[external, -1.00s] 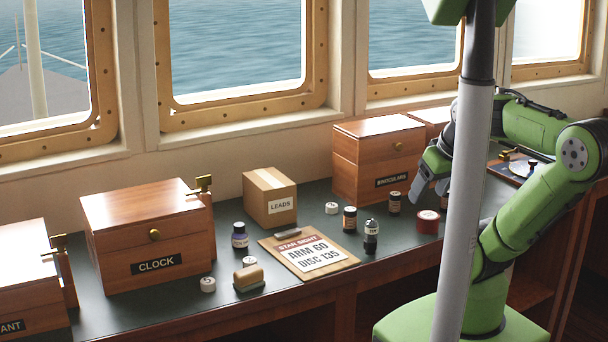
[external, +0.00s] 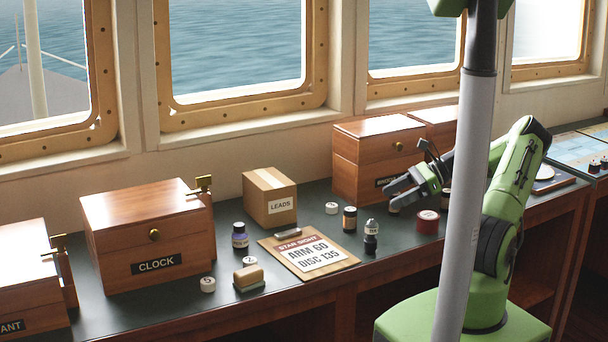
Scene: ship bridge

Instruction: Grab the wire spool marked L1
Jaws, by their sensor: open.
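No L1 mark is readable, so I cannot tell which thing is the wire spool. A red round thing with a pale top (external: 428,222), possibly a spool, sits on the dark counter (external: 310,200) at the right. My gripper (external: 386,193) is open and empty, pointing left above the counter, left of and above the red thing. A small dark jar (external: 394,209) is partly hidden below its fingers.
Dark bottles (external: 349,219) and (external: 371,238) stand left of the red thing. A wooden box (external: 365,165) rises close behind my gripper.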

